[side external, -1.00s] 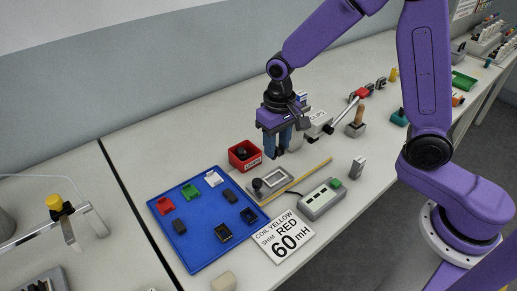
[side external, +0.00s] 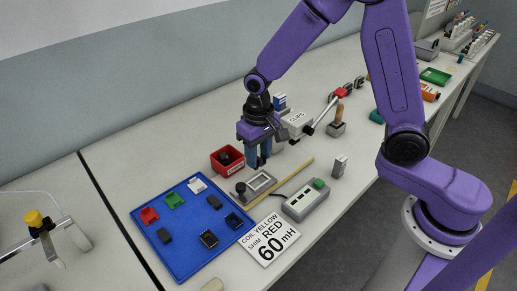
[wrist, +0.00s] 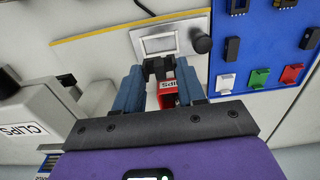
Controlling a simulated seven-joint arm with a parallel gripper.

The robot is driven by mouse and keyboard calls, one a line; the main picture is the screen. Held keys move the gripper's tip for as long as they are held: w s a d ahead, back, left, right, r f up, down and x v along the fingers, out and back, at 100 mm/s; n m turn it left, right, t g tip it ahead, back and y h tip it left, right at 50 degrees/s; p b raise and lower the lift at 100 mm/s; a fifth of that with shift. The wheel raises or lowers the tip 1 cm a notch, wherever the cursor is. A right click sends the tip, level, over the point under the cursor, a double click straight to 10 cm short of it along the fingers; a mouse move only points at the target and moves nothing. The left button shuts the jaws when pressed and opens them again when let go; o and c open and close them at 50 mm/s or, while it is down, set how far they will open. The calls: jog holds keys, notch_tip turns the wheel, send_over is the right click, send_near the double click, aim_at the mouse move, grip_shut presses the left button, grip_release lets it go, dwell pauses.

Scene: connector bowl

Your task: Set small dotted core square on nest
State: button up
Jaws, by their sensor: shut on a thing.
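The nest (side external: 261,182) is a grey metal plate with a pale, raised square frame and a black knob at one end. In the wrist view the nest (wrist: 140,45) lies just beyond my fingertips. My gripper (side external: 259,165) points down, just above and behind the nest in the side view. In the wrist view my gripper (wrist: 160,75) is shut on a small dark core (wrist: 158,66), which shows between the blue fingers. Its dots cannot be made out. The core appears to be held above the bench, apart from the nest.
A red bin (side external: 219,163) with a dark piece inside stands close behind the nest. A blue tray (side external: 185,261) holds dark cores and red, green and white parts.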

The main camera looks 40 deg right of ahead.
jog(key=shift+f, duration=3.1)
jog(key=shift+f, duration=0.1)
jog(key=o, duration=1.1)
jog(key=shift+o, duration=0.2)
